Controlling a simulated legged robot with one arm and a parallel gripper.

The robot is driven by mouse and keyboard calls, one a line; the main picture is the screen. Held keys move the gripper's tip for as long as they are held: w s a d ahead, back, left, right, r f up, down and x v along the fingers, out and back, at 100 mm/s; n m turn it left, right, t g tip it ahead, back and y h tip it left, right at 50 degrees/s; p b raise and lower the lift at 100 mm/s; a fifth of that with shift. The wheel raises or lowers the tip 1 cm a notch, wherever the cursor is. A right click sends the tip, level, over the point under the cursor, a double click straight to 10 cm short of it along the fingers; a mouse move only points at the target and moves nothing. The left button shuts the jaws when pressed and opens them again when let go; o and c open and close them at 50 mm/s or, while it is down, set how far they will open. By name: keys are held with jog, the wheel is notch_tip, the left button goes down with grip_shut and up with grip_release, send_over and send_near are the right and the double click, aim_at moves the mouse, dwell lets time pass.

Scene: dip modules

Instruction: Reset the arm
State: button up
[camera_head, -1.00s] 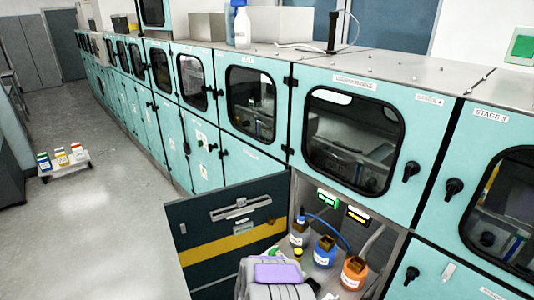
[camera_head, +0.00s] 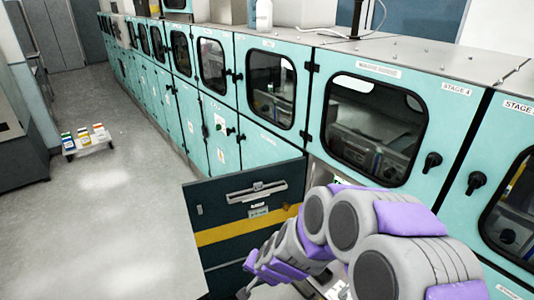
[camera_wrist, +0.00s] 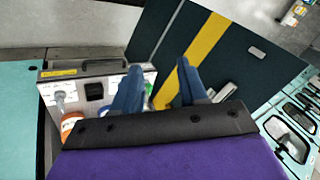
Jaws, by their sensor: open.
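My gripper (camera_wrist: 157,78) shows in the wrist view with its two blue fingers spread apart and nothing held between them. In the head view my grey and purple arm is raised and bent in front of the open lower cabinet, with its end low in the picture. The open cabinet door (camera_head: 222,208) is dark with a yellow stripe, and it also shows beyond the fingers in the wrist view (camera_wrist: 238,62). An orange bottle (camera_wrist: 71,124) is partly visible left of the fingers. My arm hides most of the cabinet interior in the head view.
A long row of teal cabinets (camera_head: 318,145) with windows runs along the right. A low cart (camera_head: 88,148) with several coloured containers stands on the floor at left. A white bottle (camera_head: 264,14) stands on the cabinet top.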

jog(key=s+d+r+n+g, duration=0.3)
jog(key=s+d+r+n, duration=0.1)
jog(key=s+r, duration=0.7)
jog(key=s+d+r+g+h, duration=0.1)
jog(key=s+d+r+g, duration=0.1)
jog(key=s+d, duration=0.4)
jog(key=s+d+r+n+g+h, duration=0.1)
jog(key=s+d+r+h, duration=0.1)
jog(key=s+d, duration=0.5)
jog(key=s+r, duration=0.1)
jog(key=s, duration=0.5)
jog(key=shift+s+r+g, duration=0.15)
jog(key=shift+s+g, duration=0.25)
dwell(1.3)
